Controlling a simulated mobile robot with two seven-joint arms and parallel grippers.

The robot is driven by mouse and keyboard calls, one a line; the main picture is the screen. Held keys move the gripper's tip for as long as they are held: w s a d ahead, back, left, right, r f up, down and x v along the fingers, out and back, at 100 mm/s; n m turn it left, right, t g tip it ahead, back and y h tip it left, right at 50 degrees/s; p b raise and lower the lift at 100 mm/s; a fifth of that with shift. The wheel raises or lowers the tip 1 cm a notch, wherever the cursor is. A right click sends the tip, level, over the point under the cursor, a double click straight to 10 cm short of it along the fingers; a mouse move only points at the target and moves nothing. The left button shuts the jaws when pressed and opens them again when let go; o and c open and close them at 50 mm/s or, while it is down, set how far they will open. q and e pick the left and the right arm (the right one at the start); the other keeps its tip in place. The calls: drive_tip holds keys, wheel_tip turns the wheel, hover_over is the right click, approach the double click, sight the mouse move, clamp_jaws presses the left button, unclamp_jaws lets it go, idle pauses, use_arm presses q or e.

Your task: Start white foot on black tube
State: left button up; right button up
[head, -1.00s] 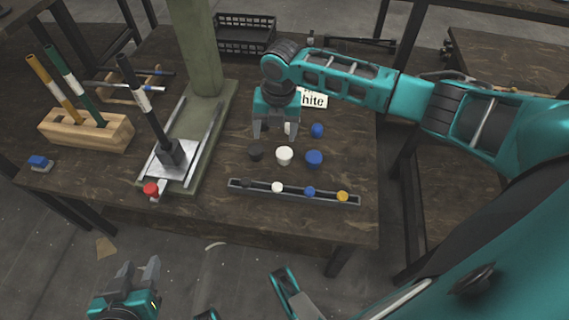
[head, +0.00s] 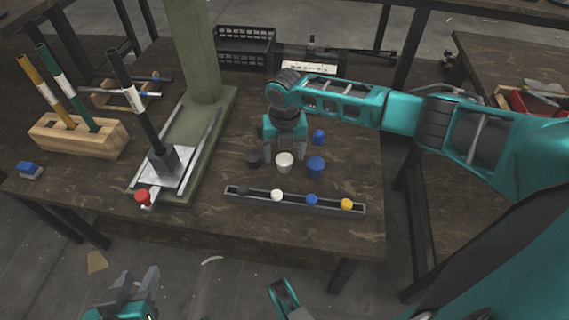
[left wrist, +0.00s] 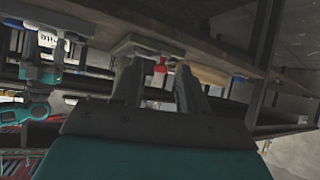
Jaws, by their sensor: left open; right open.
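A black tube (head: 131,88) with a white band stands slightly tilted in a dark block on the press plate at the left of the head view. A white foot (head: 285,161) stands on the table beside a black one (head: 253,158) and a blue one (head: 316,165). My right gripper (head: 284,155) is open, its fingers low at either side of the white foot; I cannot tell whether they touch it. My left gripper (head: 138,279) is open and empty in front of the table edge. Its two fingers also show in the left wrist view (left wrist: 160,84).
A narrow tray (head: 295,201) holds a black, a white, a blue and a yellow cap. A wooden block (head: 75,138) holds a yellow and a green tube. A red button (head: 142,196) sits before the press post (head: 196,50). A dark crate (head: 243,50) stands behind.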

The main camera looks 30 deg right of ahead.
sight(285, 159)
wheel_tip(285, 159, down, 3)
drive_tip(key=shift+f+b, duration=0.15)
drive_tip(key=shift+b, duration=0.35)
drive_tip(key=c, duration=1.1)
